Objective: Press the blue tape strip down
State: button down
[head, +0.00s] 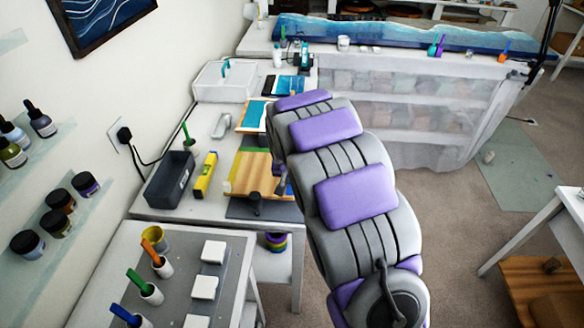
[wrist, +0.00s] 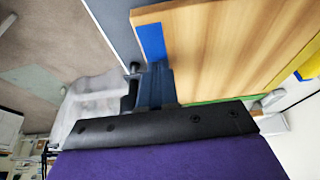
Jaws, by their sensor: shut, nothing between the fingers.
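The blue tape strip (wrist: 152,42) lies at one corner of a wooden board (wrist: 220,45), along its edge, in the wrist view. The board also shows on the white table in the head view (head: 252,177), where my arm hides its right side and I cannot make out the strip clearly. My gripper (wrist: 155,76) is shut and empty. Its fingertips overlap the near end of the strip in the wrist view; I cannot tell whether they touch it. In the head view the gripper is mostly hidden behind my arm.
Green tape (wrist: 208,101) runs along another board edge. A yellow level (head: 206,175) and a dark grey bin (head: 170,180) stand left of the board. A black knobbed tool (head: 256,203) stands in front. A blue-panelled board (head: 254,116) lies behind.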

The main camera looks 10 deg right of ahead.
jog(key=shift+w+d+p, duration=0.15)
jog(key=shift+w+d, duration=0.05)
jog(key=shift+w, duration=0.35)
jog(key=shift+w+d+p, duration=0.15)
jog(key=shift+w+d, duration=0.05)
jog(key=shift+w, duration=0.3)
jog(key=shift+w, duration=0.1)
jog(key=shift+w+d+r+p, duration=0.1)
jog(key=shift+w+d+p, duration=0.1)
jog(key=shift+w, duration=0.3)
jog(key=shift+w+d+p, duration=0.15)
jog(key=shift+w, duration=0.35)
jog(key=shift+w, duration=0.1)
jog(key=shift+w+d, duration=0.25)
jog(key=shift+w, duration=0.6)
jog(key=shift+w, duration=0.1)
